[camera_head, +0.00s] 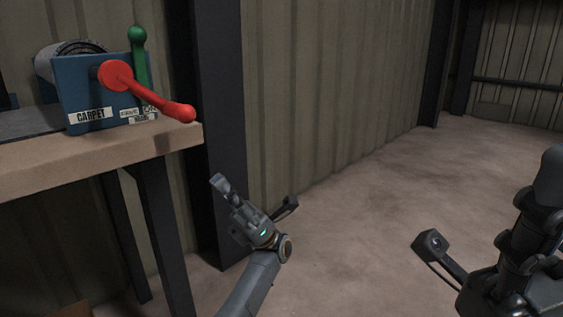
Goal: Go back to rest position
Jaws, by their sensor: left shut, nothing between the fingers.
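My left gripper (221,186) is in the lower middle of the head view, pointing up and slightly left. It is shut and empty, in front of a dark steel post and right of the wooden bench, apart from both. My right arm (525,240) stands at the lower right edge; its gripper's fingers are not clearly shown. A blue box (85,80) labelled CARPET sits on the bench top, with a red lever (150,95) slanting down to the right and a green lever (138,60) standing upright. My left gripper touches neither lever.
The wooden bench (60,165) with dark legs fills the left side. A dark post (217,90) stands against the corrugated metal wall (320,80). The bare concrete floor (370,220) is clear between my arms and toward the back right.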

